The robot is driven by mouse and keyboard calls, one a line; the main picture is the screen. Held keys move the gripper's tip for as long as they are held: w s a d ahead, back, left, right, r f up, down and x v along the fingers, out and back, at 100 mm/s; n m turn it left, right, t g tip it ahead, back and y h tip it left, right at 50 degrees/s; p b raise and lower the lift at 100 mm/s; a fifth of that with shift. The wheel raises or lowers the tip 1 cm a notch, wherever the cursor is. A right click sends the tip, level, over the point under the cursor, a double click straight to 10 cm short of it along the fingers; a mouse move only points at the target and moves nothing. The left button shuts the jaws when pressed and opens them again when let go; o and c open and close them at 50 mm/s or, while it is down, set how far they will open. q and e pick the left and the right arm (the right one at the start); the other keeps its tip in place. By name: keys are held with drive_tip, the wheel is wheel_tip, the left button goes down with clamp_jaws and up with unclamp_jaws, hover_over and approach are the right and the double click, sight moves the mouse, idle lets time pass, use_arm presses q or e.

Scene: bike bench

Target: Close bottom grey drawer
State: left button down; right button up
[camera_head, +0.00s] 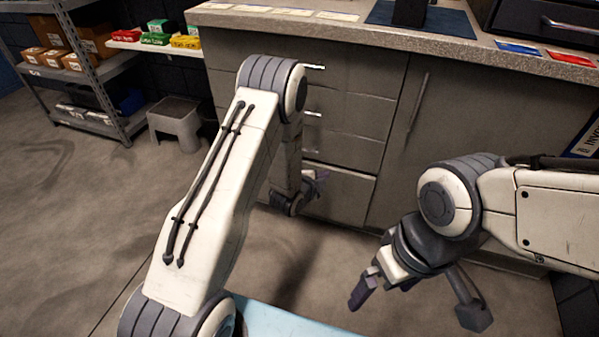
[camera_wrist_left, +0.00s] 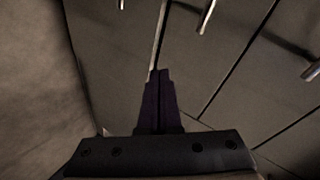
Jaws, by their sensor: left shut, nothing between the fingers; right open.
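The bottom grey drawer (camera_head: 345,190) is at the base of the grey cabinet in the head view, partly hidden behind my left arm. A pale line runs along its top edge; how far it stands out is hard to tell. In the left wrist view its front (camera_wrist_left: 112,60) seems to lie left of that pale edge. My left gripper (camera_head: 318,180) is shut and empty, low in front of this drawer. Its fingers (camera_wrist_left: 158,78) point at the pale edge; contact cannot be made out. My right gripper (camera_head: 381,288) is open and empty, in front of the cabinet door.
Closed-looking drawers (camera_head: 350,112) with bar handles are above, and a cabinet door (camera_head: 440,145) is to the right. The worktop (camera_head: 390,38) overhangs them. A grey step stool (camera_head: 175,125) and metal shelving (camera_head: 98,75) stand left. Open floor (camera_head: 70,220) lies at left.

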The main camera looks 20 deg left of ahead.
use_arm(q)
drive_tip(key=s+a+f+m+t+y+b, duration=0.1)
drive_tip(key=s+a+f+t, duration=0.2)
drive_tip(key=a+f, duration=0.15)
drive_tip(key=s+a+f+m+t+y, duration=0.1)
drive_tip(key=s+a+f+t, duration=0.25)
drive_tip(key=a, duration=0.25)
drive_tip(key=w+b, duration=0.5)
drive_tip(key=w, duration=0.9)
drive_tip(key=shift+d+g, duration=0.15)
drive_tip(key=shift+g, duration=0.2)
drive_tip(key=shift+w, duration=0.1)
drive_tip(key=shift+f, duration=0.1)
